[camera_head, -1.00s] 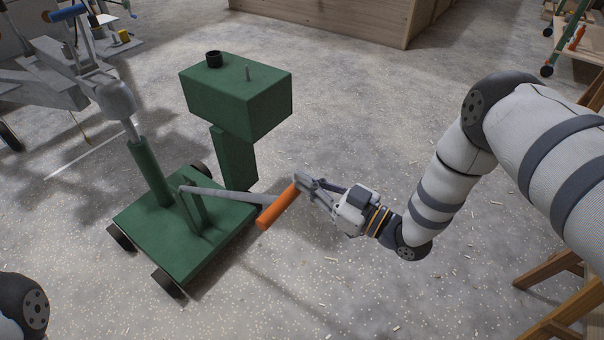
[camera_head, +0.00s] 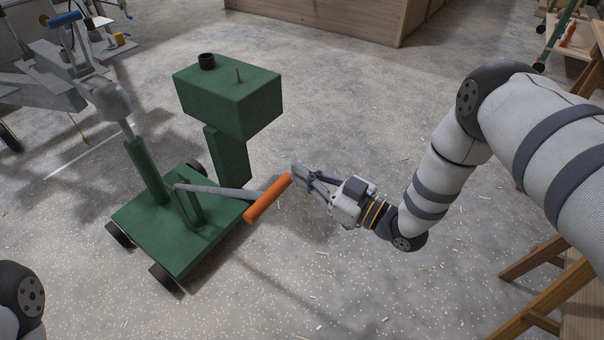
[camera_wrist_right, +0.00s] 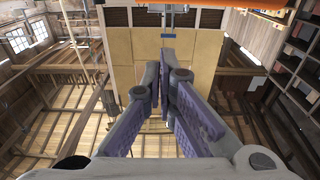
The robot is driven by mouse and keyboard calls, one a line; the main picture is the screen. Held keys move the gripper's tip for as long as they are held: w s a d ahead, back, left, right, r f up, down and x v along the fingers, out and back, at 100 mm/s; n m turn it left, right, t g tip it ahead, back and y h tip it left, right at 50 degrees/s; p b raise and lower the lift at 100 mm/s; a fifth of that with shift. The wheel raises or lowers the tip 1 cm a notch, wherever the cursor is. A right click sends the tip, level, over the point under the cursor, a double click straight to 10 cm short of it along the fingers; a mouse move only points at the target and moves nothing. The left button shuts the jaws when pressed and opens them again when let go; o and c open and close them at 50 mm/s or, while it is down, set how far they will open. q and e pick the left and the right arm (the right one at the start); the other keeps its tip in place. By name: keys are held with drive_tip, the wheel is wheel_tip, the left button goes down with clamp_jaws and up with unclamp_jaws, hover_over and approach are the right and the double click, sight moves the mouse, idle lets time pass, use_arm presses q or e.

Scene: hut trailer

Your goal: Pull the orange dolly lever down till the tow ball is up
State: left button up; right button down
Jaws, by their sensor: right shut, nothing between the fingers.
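The green dolly (camera_head: 175,243) stands on the floor at left in the head view. Its grey lever (camera_head: 228,191) reaches right, nearly level in the picture, to an orange handle (camera_head: 266,199). A shiny rod (camera_head: 129,131) rises from the dolly's green post (camera_head: 147,170) to a rounded grey piece (camera_head: 110,97) at the trailer's front; I cannot make out a separate tow ball. My right gripper (camera_head: 297,171) is shut and empty at the handle's upper right end; contact is unclear. In the right wrist view, its closed fingers (camera_wrist_right: 168,85) show, with orange at the top edge.
The grey trailer frame (camera_head: 40,92) with a blue-handled jack (camera_head: 64,18) is at upper left. A wooden box (camera_head: 320,18) stands at the back, and wooden legs (camera_head: 540,285) at lower right. The floor (camera_head: 350,110) between is clear.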

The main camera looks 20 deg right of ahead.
use_arm(q)
drive_tip(key=shift+w+a+f, duration=0.1)
drive_tip(key=shift+w+a, duration=0.05)
drive_tip(key=shift+w, duration=0.1)
use_arm(e)
drive_tip(key=f+v, duration=0.1)
drive_tip(key=v, duration=0.5)
drive_tip(key=shift+s+f, duration=0.15)
drive_tip(key=shift+s, duration=0.05)
drive_tip(key=shift+d, duration=0.1)
